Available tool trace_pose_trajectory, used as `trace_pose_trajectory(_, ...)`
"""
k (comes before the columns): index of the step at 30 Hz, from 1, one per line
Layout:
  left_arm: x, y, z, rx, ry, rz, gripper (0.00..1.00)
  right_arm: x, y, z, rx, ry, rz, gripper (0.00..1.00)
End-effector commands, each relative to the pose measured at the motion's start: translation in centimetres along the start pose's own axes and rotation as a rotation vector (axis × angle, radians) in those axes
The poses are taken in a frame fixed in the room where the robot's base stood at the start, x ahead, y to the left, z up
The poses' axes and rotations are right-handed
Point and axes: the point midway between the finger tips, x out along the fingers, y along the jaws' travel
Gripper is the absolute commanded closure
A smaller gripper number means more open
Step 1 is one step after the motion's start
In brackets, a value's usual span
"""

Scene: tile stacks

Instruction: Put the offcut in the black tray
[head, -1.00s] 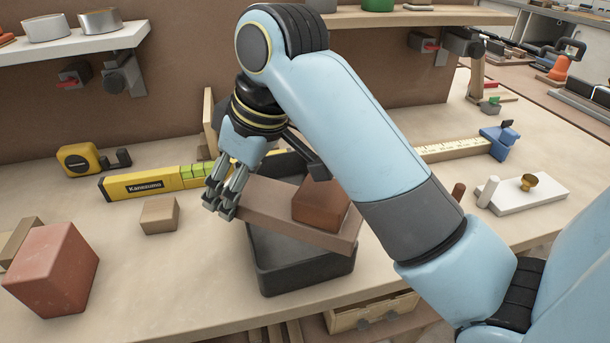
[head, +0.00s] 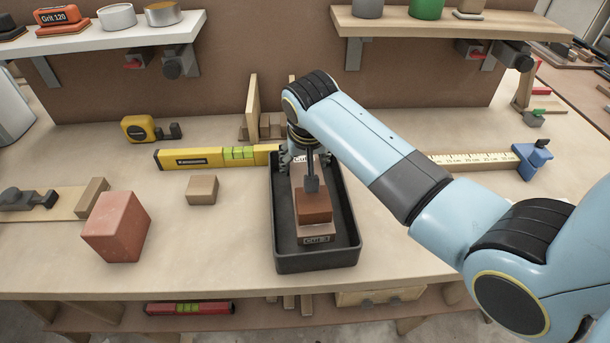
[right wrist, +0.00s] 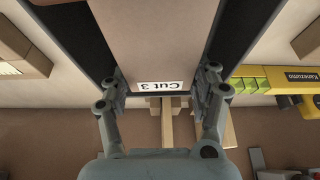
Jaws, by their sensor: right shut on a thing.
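The wooden board marked "Cut 3" (head: 318,231) lies lengthwise within the outline of the black tray (head: 318,263). A reddish-brown block (head: 314,207) sits on top of it. My right gripper (head: 298,160) is at the board's far end, partly hidden by my arm. In the right wrist view the gripper (right wrist: 164,86) has a finger on each side of the board (right wrist: 155,40) near its label, shut on it. I cannot tell whether the board touches the tray floor. My left gripper is not in view.
A yellow level (head: 205,157) lies left of the tray's far end. A small wooden block (head: 202,189) and a larger red block (head: 116,227) stand to the left. A ruler (head: 475,162) lies at the right. Upright wooden pieces (head: 252,105) stand behind the tray.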

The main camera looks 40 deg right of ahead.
Motion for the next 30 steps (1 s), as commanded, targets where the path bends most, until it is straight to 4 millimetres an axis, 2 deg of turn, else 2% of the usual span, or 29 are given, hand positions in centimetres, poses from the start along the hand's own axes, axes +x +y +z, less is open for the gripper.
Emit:
trace_pose_trajectory(6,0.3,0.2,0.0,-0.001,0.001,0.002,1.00,2.8,0.0,1.1,-0.002,0.000,0.000,0.82)
trace_pose_trajectory(9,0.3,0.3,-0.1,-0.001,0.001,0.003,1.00,3.5,0.0,1.4,-0.001,0.002,-0.001,0.82)
trace_pose_trajectory(19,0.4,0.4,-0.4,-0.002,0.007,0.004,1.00,3.8,0.0,1.5,-0.001,0.001,-0.001,0.82)
trace_pose_trajectory(20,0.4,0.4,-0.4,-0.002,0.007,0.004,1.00,3.8,0.0,1.6,-0.001,0.000,-0.001,0.36)
trace_pose_trajectory(25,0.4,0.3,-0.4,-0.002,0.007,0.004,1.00,3.7,0.0,1.6,-0.001,0.001,-0.001,0.14)
trace_pose_trajectory(30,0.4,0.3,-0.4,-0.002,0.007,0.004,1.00,3.7,0.0,1.6,-0.002,0.001,-0.001,0.14)
